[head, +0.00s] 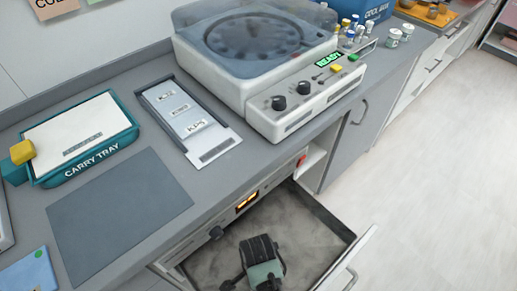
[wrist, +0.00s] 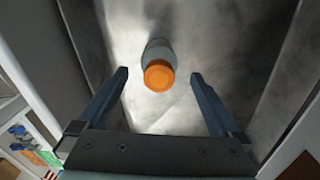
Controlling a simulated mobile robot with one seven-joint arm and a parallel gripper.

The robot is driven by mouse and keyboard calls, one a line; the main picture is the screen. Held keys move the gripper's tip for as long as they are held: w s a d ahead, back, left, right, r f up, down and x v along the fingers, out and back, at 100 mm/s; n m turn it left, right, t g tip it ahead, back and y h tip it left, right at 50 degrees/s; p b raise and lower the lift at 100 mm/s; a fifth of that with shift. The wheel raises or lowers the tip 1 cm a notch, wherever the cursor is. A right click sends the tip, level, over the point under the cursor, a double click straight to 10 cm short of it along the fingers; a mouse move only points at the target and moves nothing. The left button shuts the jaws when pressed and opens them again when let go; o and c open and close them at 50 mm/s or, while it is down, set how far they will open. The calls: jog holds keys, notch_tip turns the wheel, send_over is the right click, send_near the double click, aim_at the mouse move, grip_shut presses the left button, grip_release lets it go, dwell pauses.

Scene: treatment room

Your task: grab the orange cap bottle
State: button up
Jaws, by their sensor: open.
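The bottle with the orange cap (wrist: 159,75) shows in the wrist view, with a pale grey body behind the cap. It lies or stands inside the open drawer (head: 318,228); its exact pose is hard to tell. My gripper (wrist: 159,73) is open, with one blue finger on each side of the cap and clear gaps to both. The fingers do not touch the bottle. In the head view the dark end of my arm (head: 262,262) is over the drawer, and the bottle cannot be seen there.
The drawer walls stand close on both sides of my gripper. Above is a grey counter with a centrifuge (head: 300,112), a teal carry tray (head: 85,180), a label panel (head: 188,118) and a dark mat (head: 118,208). Small vials (head: 350,32) stand at the back. The floor at right is clear.

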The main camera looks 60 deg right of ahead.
notch_tip(320, 180, down, 5)
jog(key=shift+s+f+b, duration=0.1)
jog(key=shift+b, duration=0.55)
jog(key=shift+d, duration=0.1)
jog(key=c, duration=1.6)
